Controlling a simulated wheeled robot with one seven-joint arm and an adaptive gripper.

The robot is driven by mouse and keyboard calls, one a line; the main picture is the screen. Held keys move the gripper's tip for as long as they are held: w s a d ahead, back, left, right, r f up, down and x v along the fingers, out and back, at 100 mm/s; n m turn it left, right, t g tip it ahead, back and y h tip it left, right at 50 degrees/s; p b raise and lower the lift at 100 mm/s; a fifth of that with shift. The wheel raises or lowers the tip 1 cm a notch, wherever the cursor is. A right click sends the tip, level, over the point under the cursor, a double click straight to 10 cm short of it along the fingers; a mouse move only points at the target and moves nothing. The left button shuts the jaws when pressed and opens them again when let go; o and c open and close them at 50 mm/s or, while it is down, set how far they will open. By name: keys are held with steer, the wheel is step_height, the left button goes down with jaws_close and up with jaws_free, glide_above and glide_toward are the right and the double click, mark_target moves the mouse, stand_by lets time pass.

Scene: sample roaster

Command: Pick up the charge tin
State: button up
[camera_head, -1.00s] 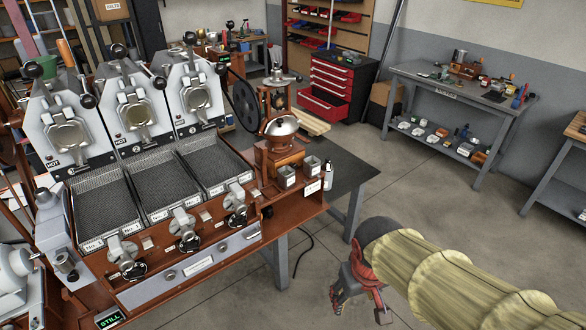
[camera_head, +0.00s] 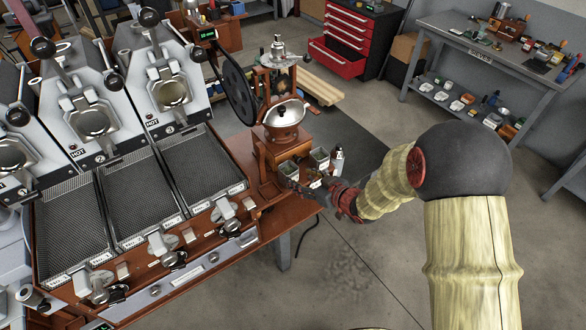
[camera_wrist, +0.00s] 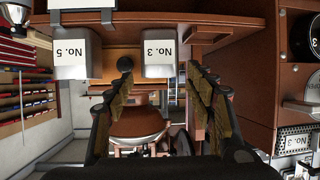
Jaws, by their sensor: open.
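Two square grey tins stand on the brown shelf beside the grinder. In the wrist view, which is upside down, they are labelled No. 3 (camera_wrist: 160,52) and No. 5 (camera_wrist: 72,55). I cannot tell which one is the charge tin. My gripper (camera_wrist: 160,68) is open and empty, its fingers pointing at the tins. The No. 3 tin appears in the gap between the fingertips; its depth between them is unclear.
The grinder with its silver dome (camera_head: 284,112) and black wheel (camera_head: 238,95) stands behind the tins. Roaster trays (camera_head: 145,193) lie to the left. The floor (camera_head: 350,265) in front is clear.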

mark_target(283, 167)
steer(key=x, duration=0.2)
steer(key=b+x, duration=0.1)
steer(key=x, duration=0.2)
steer(key=r+b+x, duration=0.1)
steer(key=x, duration=0.1)
steer(key=shift+w+a+f, duration=0.15)
steer(key=shift+w+a, duration=0.2)
steer(key=shift+w, duration=0.1)
steer(key=shift+c, duration=1.1)
steer(key=c, duration=0.7)
steer(key=shift+c, duration=0.7)
